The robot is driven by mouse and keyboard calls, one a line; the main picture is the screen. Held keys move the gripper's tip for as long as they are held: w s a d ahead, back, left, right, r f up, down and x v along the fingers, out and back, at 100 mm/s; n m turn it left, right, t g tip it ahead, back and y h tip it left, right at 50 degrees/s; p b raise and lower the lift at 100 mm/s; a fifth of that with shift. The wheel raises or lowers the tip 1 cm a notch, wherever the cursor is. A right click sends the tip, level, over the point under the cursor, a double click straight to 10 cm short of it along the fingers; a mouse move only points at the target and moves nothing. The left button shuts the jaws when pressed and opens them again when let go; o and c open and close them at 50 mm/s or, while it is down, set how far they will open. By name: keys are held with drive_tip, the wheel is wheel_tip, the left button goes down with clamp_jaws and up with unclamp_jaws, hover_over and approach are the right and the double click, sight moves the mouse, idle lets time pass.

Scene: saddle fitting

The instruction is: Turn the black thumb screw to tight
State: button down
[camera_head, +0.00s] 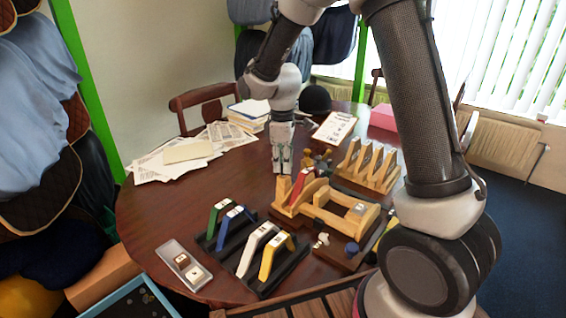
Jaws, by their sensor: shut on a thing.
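My gripper (283,166) points straight down at the far left end of a wooden saddle fixture (352,220). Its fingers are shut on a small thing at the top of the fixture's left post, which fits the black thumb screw. The fingers hide that screw, so how far it is turned cannot be seen. A red gauge piece (300,187) stands tilted on the fixture, just right of and in front of the fingertips.
A dark rack with green, blue, white and yellow arched pieces (258,247) stands in front. A grey tray (183,266) is at front left. A slotted wooden rack (368,166) and small brass pieces (316,158) are behind right. Papers (180,156) lie at back left.

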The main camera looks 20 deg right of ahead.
drive_tip(key=m, duration=0.4)
drive_tip(key=shift+m, duration=0.3)
drive_tip(key=m, duration=1)
drive_tip(key=shift+w, duration=0.1)
drive_tip(key=m, duration=0.4)
drive_tip(key=shift+m, duration=0.4)
drive_tip(key=c, duration=1.3)
unclamp_jaws()
drive_tip(key=shift+o, duration=0.2)
